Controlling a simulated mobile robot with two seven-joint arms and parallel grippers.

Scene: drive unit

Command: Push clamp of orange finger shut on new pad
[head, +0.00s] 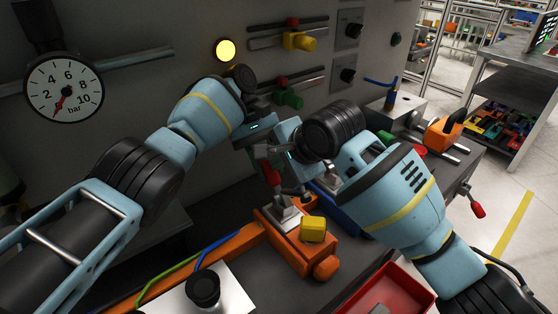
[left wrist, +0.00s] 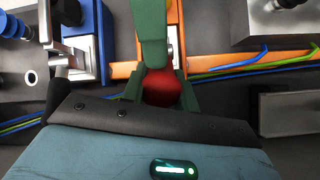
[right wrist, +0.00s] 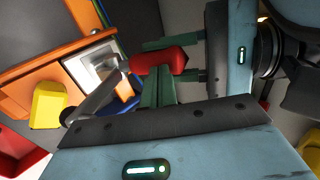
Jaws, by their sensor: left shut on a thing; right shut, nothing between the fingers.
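The orange finger (head: 290,248) lies below my grippers, with a yellow pad (head: 312,229) near its end. Its metal clamp (head: 285,212) has a red handle (head: 268,172). My left gripper (left wrist: 162,88) is shut on the red handle, one green finger on each side of it. My right gripper (right wrist: 158,92) is shut and empty, its fingertips right at the red handle (right wrist: 160,60); I cannot tell whether they touch. In the right wrist view the yellow pad (right wrist: 48,105) is at the left. Whether the clamp presses on the pad is unclear.
A blue finger (head: 345,212) stands close behind the orange one, partly hidden by my right arm. A red tray (head: 405,290) is at the front right. A black round part (head: 203,290) stands on a white plate at the front left. Blue and green hoses run beside the orange part.

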